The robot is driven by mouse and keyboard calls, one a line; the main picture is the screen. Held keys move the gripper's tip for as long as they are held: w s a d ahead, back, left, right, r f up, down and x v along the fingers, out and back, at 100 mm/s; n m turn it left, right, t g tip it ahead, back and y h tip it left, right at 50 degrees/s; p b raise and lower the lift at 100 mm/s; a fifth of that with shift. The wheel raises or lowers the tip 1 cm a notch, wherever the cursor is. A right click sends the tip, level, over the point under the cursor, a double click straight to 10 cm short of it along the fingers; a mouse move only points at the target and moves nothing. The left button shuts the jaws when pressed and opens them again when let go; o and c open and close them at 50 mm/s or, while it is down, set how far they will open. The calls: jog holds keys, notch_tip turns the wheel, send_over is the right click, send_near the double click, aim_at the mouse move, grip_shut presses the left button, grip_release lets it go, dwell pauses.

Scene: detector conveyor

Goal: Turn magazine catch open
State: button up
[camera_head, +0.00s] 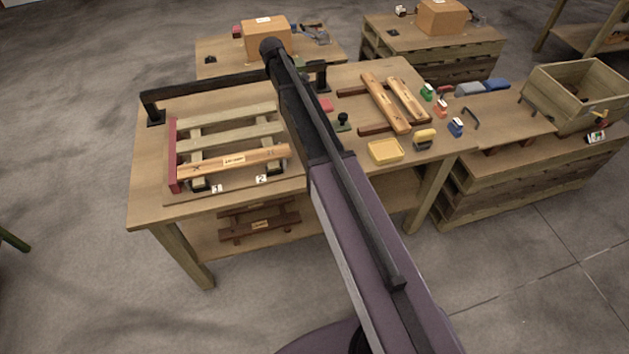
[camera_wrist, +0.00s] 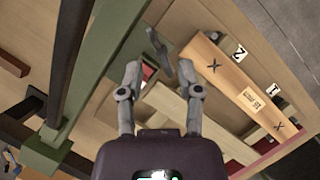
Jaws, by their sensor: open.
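In the wrist view my gripper (camera_wrist: 160,67) is open, its two grey fingers apart. A small dark lever-like part (camera_wrist: 155,42), perhaps the magazine catch, shows just beyond the fingertips; I cannot tell whether it touches the right one. A red patch (camera_wrist: 149,73) shows between the fingers. The slatted magazine rack (camera_head: 174,150) with a red end stands on the bench in the head view. A wooden bar (camera_head: 235,160) with a label and X marks lies across its front, and it also shows in the wrist view (camera_wrist: 232,80). My arm hides the gripper in the head view.
A black rail (camera_head: 205,84) runs behind the rack. A green beam (camera_wrist: 95,70) fills the wrist view's left. Right of my arm lie wooden bars (camera_head: 385,103), a yellow tray (camera_head: 386,150) and several small coloured items. Number tags (camera_head: 217,188) stand at the front.

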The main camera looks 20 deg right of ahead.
jog(key=shift+p+v, duration=3.05)
jog(key=shift+v, duration=0.6)
jog(key=s+f+m+t+y+b, duration=0.1)
jog(key=s+f+m+b, duration=0.3)
jog(key=s, duration=1.1)
jog(key=s+f+m+t+y+b, duration=0.2)
jog(key=s+f+m+b, duration=0.2)
jog(key=s+f+b, duration=0.5)
jog(key=shift+s+d+f+t, duration=0.35)
jog(key=shift+s+f, duration=0.45)
jog(key=shift+s, duration=2.55)
